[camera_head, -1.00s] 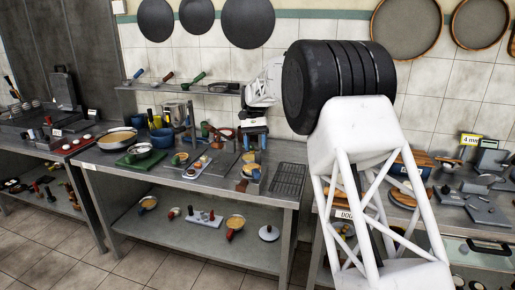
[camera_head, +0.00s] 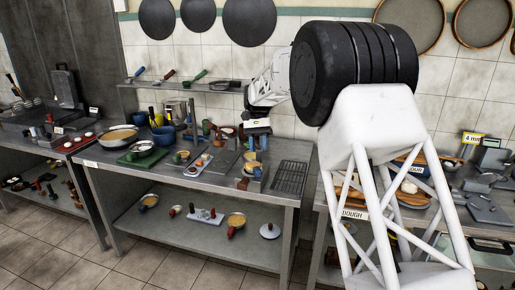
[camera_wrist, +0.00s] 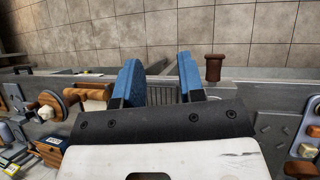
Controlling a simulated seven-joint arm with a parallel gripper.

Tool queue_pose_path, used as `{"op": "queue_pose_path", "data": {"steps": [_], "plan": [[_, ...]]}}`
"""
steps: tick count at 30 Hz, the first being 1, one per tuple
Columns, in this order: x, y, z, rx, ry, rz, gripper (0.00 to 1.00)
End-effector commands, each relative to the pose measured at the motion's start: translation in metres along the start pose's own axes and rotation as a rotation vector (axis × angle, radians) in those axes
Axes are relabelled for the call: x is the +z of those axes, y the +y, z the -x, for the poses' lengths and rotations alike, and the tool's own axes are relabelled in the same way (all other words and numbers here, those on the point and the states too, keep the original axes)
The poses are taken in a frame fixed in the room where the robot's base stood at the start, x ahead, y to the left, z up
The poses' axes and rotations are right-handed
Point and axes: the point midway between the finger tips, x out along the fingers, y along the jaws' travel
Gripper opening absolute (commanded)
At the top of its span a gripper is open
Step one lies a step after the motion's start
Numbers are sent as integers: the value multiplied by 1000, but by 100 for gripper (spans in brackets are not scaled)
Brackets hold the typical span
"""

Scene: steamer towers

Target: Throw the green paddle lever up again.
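My gripper (camera_head: 257,143) hangs over the rear right part of the middle steel table in the head view. Its two blue fingers are apart, with nothing visible held between them. They also show in the wrist view (camera_wrist: 160,82), with a dark grating behind the gap. A small green-topped upright piece (camera_head: 206,127) stands at the back of the table, left of my gripper. I cannot tell whether it is the green paddle lever. No green lever can be made out in the wrist view.
A wire rack (camera_head: 290,177) lies at the table's right end. A green board (camera_head: 143,160) with a bowl and a wide pan (camera_head: 118,136) are at the left. A brown knob (camera_wrist: 214,67) stands beyond the right finger. Several small tools crowd the table's middle.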

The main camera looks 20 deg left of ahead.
Motion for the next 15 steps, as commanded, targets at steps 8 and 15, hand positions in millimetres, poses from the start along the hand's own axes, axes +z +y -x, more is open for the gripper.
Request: {"op": "queue_pose_path", "data": {"steps": [8,15], "plan": [[-1,-12,-20,-108,-80,-22,0],[-1,-35,-49,-326,-251,-80,0]]}}
